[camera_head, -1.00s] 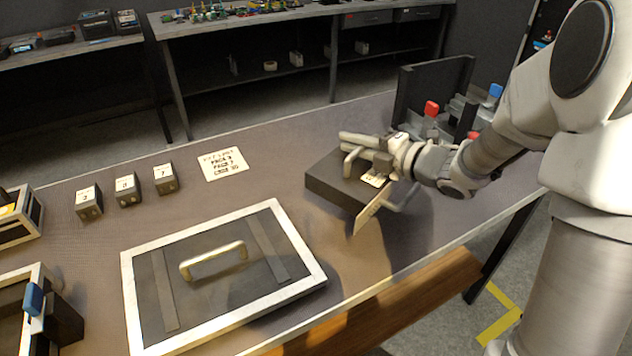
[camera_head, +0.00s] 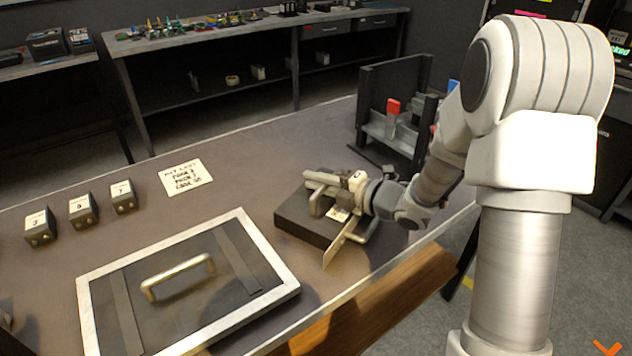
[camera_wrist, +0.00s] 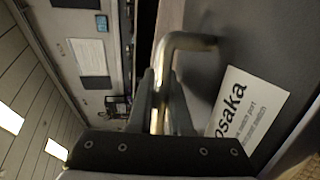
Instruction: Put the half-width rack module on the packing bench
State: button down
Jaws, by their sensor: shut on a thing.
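The half-width rack module (camera_head: 305,225) is a dark flat box with handles and a pale end plate on its front. It is at the right part of the brown-grey bench top (camera_head: 225,130); I cannot tell if it rests there or hangs just above. My gripper (camera_head: 325,180) is shut on one of its metal handles. In the wrist view, my gripper (camera_wrist: 165,100) closes around the bent handle (camera_wrist: 185,42), beside a white label (camera_wrist: 245,112) reading "osaka" on the module's dark face. The module's underside is hidden.
A framed dark panel with a handle (camera_head: 120,270) lies left of the module. Several small numbered blocks (camera_head: 83,211) and a printed card (camera_head: 187,177) lie behind. A dark rack with red and blue clips (camera_head: 375,85) stands at the back right. Bench space between card and module is clear.

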jog(key=shift+f, duration=0.1)
jog(key=c, duration=0.8)
grip_release()
jog(key=shift+c, duration=0.2)
